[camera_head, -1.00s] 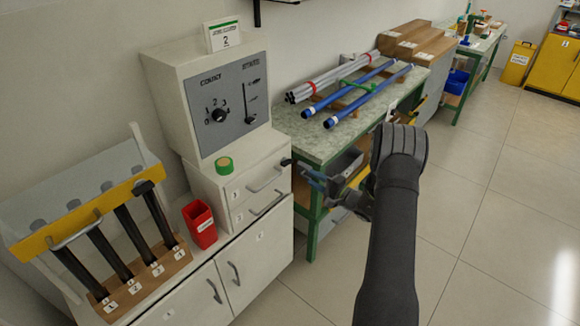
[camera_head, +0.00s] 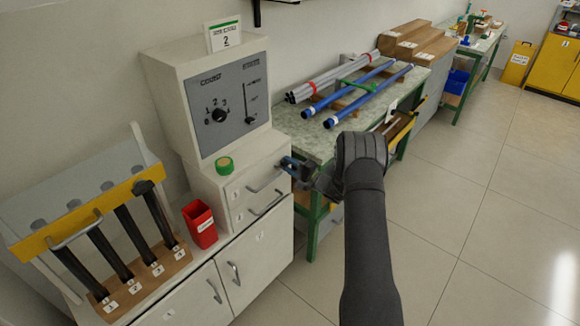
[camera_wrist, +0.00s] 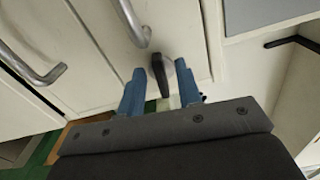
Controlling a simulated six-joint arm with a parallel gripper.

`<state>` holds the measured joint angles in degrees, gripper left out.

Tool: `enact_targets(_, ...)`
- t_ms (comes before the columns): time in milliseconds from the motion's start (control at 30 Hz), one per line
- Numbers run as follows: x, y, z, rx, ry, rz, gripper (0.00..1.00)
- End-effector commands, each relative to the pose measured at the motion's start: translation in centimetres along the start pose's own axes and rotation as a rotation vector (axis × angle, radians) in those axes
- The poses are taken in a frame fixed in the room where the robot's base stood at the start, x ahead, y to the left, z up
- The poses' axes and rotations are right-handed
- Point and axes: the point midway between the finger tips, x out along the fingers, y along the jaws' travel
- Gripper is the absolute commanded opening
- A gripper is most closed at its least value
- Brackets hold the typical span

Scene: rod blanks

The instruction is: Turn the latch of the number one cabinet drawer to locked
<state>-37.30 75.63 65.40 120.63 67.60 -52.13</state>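The cabinet's upper drawer (camera_head: 248,193) is shut, with a grey bar handle (camera_head: 265,181); its small number label is too small to read surely. In the wrist view a dark latch (camera_wrist: 160,76) sits on the white drawer front, near a bar handle (camera_wrist: 134,24). My gripper (camera_head: 285,164) is at the upper right corner of that drawer in the head view and hides the latch there. In the wrist view my gripper (camera_wrist: 161,70) is open, with one blue finger on each side of the latch. A narrow gap seems to show on both sides.
A lower drawer (camera_head: 247,214) and cabinet doors (camera_head: 262,249) are below. A green tape roll (camera_head: 224,165) and a red bin (camera_head: 200,222) stand to the left. The green-legged bench (camera_head: 330,150) with blue rods (camera_head: 350,90) is close on the right. The floor is clear.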

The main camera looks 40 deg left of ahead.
Motion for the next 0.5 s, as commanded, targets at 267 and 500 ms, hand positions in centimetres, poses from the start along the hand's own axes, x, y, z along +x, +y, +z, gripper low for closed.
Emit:
enact_targets(267,-0.02,-0.01,0.00,0.000,0.000,0.000,0.00)
enact_targets(500,-0.03,0.05,0.00,-0.084,0.000,0.000,0.00)
